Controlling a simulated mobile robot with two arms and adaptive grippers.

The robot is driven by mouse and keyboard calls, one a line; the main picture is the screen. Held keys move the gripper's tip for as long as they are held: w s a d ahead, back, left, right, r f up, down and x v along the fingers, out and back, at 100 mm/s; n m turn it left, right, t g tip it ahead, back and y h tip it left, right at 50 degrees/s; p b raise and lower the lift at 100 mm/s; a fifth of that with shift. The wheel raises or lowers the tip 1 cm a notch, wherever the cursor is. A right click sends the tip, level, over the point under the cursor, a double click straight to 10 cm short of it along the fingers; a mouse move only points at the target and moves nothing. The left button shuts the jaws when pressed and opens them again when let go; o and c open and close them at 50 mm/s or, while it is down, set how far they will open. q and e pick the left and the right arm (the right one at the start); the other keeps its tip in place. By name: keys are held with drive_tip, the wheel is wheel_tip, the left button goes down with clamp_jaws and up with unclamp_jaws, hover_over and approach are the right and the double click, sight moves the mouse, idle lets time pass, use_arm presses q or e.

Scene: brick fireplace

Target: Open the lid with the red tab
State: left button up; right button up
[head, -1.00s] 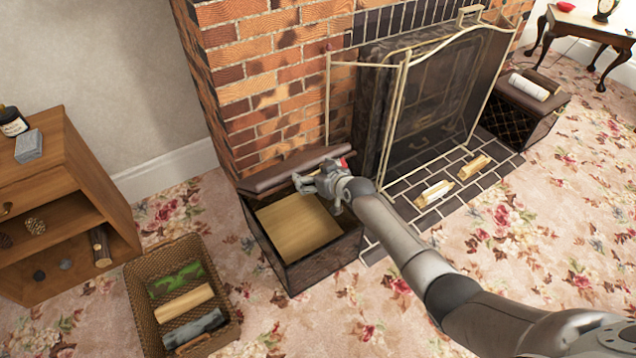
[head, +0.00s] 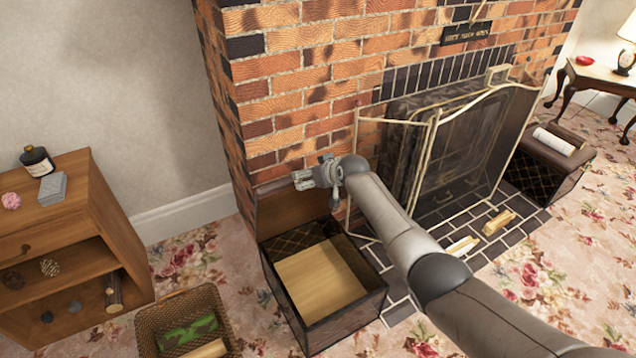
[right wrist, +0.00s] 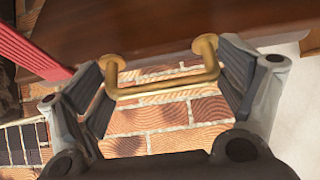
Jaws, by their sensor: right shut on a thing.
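The box (head: 345,322) stands beside the brick fireplace, with a pale wooden piece (head: 318,280) inside. Its brown lid (head: 290,208) is raised, leaning up near the brick wall. In the right wrist view the lid's underside or face (right wrist: 160,28) fills the top, with a brass handle (right wrist: 165,88) on it. The red tab (right wrist: 28,45) shows at the upper left there; in the head view it is hidden. My right gripper (head: 308,178) is at the lid's upper edge, shut on the brass handle, with a finger at each end of it. My left gripper is out of view.
A brass-framed fire screen (head: 432,165) stands close to the right of my right arm. A wicker basket (head: 150,330) and a wooden shelf unit (head: 75,215) are at the left. A second box (head: 545,165) stands at the right, with a white roll (head: 553,141) on its lid.

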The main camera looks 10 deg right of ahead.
drive_tip(key=shift+w+a+r, duration=0.3)
drive_tip(key=shift+w+r, duration=0.3)
drive_tip(key=shift+r, duration=0.05)
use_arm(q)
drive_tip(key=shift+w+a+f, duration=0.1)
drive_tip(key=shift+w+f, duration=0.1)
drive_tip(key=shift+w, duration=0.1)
use_arm(e)
drive_tip(key=shift+w, duration=0.1)
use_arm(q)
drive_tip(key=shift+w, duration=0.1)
use_arm(e)
drive_tip(key=o, duration=1.2)
drive_tip(key=shift+f, duration=0.1)
drive_tip(key=shift+s+d+f, duration=0.1)
drive_tip(key=shift+s+f, duration=0.05)
drive_tip(key=shift+s, duration=0.05)
drive_tip(key=shift+s+d+r, duration=0.2)
drive_tip(key=shift+s+r, duration=0.2)
drive_tip(key=shift+s, duration=0.1)
drive_tip(key=shift+v, duration=5.3)
